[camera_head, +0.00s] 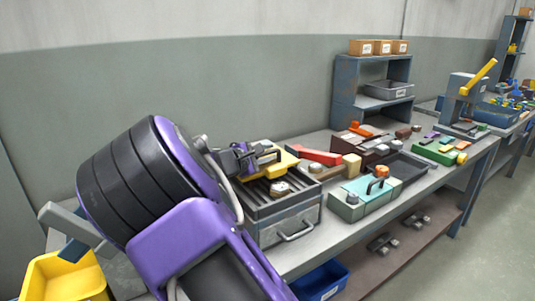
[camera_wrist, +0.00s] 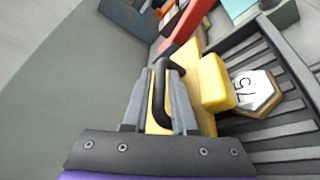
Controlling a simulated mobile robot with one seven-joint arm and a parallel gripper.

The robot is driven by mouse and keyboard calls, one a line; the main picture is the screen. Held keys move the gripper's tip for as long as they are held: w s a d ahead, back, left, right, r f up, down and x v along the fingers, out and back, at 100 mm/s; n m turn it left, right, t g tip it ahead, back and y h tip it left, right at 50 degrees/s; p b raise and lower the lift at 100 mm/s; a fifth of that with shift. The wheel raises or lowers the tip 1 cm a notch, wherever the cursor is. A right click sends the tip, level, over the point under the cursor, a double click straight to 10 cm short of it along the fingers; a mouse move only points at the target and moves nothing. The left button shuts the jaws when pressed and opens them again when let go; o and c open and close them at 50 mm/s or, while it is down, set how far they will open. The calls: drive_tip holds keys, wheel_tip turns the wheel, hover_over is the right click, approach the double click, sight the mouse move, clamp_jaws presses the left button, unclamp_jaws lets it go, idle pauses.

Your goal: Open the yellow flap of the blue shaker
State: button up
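A blue-grey box with a slatted dark top (camera_head: 285,222) stands on the bench, right of my arm; I take it for the shaker. A yellow flap (camera_head: 285,164) lies across its back part. In the wrist view, the yellow flap (camera_wrist: 211,84) has a raised block and a black loop handle (camera_wrist: 159,92). My gripper (camera_head: 252,158) is over the flap. In the wrist view, the two grey fingers of my gripper (camera_wrist: 161,76) lie close on both sides of the handle and appear shut on it. The flap's hinge is not clear.
A hexagonal piece marked 75 (camera_wrist: 256,91) sits on the slats beside the flap. A red bar (camera_head: 315,156) lies behind. A teal-topped box (camera_head: 365,196) stands to the right. A yellow bin (camera_head: 65,277) is at lower left. The wall is close behind.

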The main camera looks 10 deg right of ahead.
clamp_jaws()
idle(1.1)
